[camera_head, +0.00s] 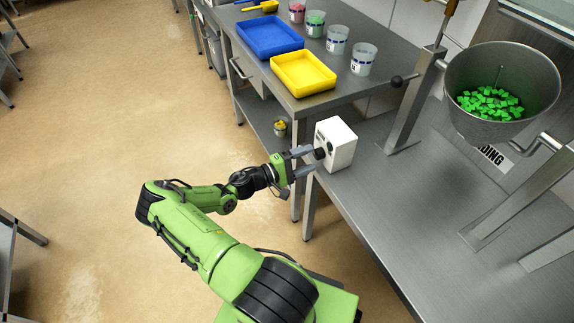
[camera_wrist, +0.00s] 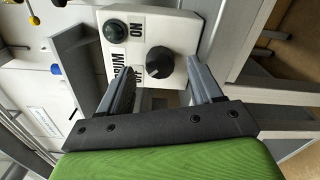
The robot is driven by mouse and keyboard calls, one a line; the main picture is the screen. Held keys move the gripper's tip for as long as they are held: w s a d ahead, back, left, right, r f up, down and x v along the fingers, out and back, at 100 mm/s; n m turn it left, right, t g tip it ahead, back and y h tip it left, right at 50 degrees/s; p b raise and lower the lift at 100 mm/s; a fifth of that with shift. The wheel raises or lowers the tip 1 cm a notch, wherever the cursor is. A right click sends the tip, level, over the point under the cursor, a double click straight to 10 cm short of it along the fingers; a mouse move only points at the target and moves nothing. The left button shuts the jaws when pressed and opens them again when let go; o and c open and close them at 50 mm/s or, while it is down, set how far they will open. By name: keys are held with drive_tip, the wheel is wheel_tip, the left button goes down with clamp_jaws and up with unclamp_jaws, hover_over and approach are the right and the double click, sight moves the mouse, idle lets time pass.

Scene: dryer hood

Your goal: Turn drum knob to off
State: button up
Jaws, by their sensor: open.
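In the wrist view, the box (camera_wrist: 180,27) carries the black drum knob (camera_wrist: 160,62), a dark round lamp or button (camera_wrist: 114,31), and the printed words DRUM, ON and OFF. The knob also shows at the box's front in the head view (camera_head: 320,153). My gripper (camera_head: 306,162) is open, its two fingers pointing at the box. In the wrist view, the fingers (camera_wrist: 160,85) lie either side of the knob's line, with the knob just beyond the tips. I cannot tell whether they touch it.
A steel drum (camera_head: 500,85) holding green pieces hangs in a frame on the bench (camera_head: 415,215). A blue tray (camera_head: 270,36), a yellow tray (camera_head: 303,73) and several cups (camera_head: 337,40) stand on the table behind.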

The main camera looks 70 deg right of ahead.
drive_tip(key=v, duration=1.3)
drive_tip(key=shift+p, duration=0.35)
drive_tip(key=shift+w+a, duration=0.1)
drive_tip(key=shift+w, duration=0.05)
